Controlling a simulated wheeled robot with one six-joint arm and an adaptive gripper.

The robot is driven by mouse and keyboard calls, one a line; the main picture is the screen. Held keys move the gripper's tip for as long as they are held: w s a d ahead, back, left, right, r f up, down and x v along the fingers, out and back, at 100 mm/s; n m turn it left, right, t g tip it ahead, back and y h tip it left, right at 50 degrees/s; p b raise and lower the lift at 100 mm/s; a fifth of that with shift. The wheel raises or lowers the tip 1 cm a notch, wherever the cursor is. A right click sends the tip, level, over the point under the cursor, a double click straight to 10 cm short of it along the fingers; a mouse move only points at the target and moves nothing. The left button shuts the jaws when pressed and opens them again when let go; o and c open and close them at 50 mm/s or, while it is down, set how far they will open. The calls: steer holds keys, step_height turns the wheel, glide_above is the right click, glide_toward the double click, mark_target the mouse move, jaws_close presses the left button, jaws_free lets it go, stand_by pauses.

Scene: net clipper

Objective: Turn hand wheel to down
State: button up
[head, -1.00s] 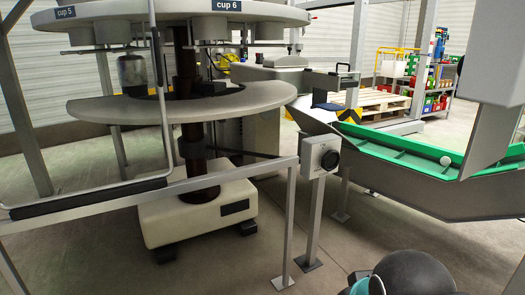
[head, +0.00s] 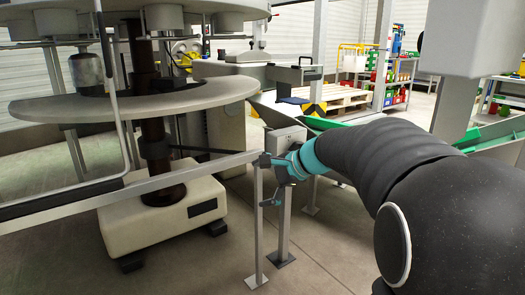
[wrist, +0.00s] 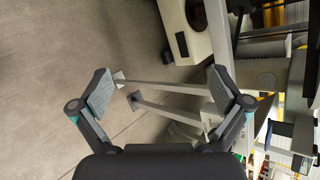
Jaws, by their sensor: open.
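No hand wheel can be made out for certain in either view now. A grey control box (head: 287,136) stands on a thin post right of the railing in the head view. My gripper (head: 267,181) is in front of this box and covers most of its face, so the round black knob there is hidden. In the wrist view my gripper (wrist: 161,86) is open, its two fingers wide apart with nothing between them but floor and posts. I cannot tell whether a finger touches the box or the railing.
A metal railing (head: 160,176) runs close to my gripper on the left. Behind it stands a round machine with a grey ring table (head: 190,97) and a white base (head: 150,220). A green-lined chute (head: 500,130) lies to the right, partly behind my arm. Pallets (head: 345,104) stand farther back.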

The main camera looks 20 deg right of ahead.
steer(key=w+d+f+m+t+y, duration=0.1)
steer(key=w+d+m+t, duration=0.1)
steer(key=w+d+m, duration=0.35)
steer(key=m+t+h+b, duration=0.25)
steer(key=m+t, duration=0.45)
steer(key=m, duration=0.4)
glide_toward(298, 147)
steer(key=shift+y, duration=0.35)
steer(key=x, duration=0.7)
steer(key=d+f+p+x, duration=0.1)
steer(key=x, duration=0.3)
steer(key=shift+w, duration=0.35)
steer(key=c, duration=0.8)
